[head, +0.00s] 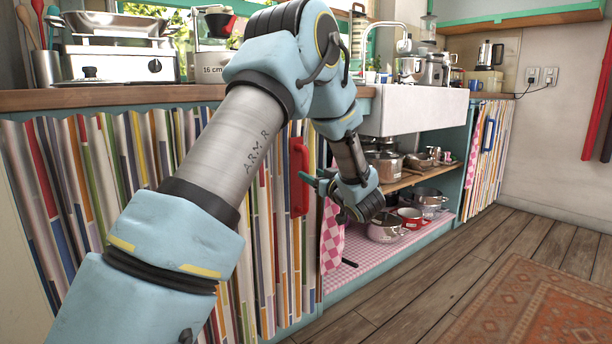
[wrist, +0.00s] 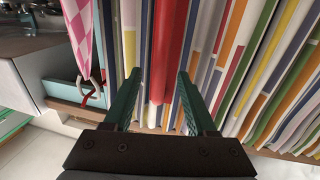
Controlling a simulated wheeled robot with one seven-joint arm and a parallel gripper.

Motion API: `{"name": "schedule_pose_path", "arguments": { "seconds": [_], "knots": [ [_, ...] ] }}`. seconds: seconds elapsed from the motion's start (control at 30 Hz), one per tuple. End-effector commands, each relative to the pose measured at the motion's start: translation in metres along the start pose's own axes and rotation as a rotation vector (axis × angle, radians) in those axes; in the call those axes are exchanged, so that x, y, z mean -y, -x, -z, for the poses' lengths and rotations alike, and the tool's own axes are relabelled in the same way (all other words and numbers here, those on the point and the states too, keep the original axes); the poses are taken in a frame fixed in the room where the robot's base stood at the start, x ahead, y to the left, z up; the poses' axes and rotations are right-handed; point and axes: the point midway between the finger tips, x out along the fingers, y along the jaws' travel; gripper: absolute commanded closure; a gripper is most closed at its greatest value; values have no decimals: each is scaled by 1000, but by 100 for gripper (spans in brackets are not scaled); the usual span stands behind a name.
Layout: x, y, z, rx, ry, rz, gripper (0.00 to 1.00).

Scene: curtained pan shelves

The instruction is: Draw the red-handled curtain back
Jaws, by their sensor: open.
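The red handle (head: 299,177) stands upright near the right edge of the striped curtain (head: 120,150), which covers the left part of the shelves. In the wrist view the red handle (wrist: 168,50) runs between the two green fingers, with the striped curtain (wrist: 230,60) behind it. My gripper (head: 312,180) is open beside the handle in the head view. In the wrist view my gripper (wrist: 158,76) has one finger on each side of the handle, with gaps showing. Contact cannot be told.
A pink checkered cloth (head: 332,238) hangs just right of the curtain's edge. Open shelves under the sink (head: 425,108) hold several pots and pans. A second striped curtain with a blue handle (head: 488,135) is at the right. The wooden floor (head: 400,310) in front is clear, with a rug (head: 545,300).

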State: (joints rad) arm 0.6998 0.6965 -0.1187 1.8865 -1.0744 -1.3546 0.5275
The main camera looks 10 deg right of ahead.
Motion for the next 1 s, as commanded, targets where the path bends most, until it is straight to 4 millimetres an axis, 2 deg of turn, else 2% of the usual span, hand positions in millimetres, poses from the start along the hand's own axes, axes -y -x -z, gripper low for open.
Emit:
{"name": "schedule_pose_path", "arguments": {
  "seconds": [0.1,0.3,0.67,1.0],
  "knots": [
    [1,-22,-1,-1,1,2,43],
    [0,-43,-1,0,0,0,43],
    [0,-49,0,0,-1,-2,43],
    [0,-48,0,0,-1,-2,80]
  ]
}}
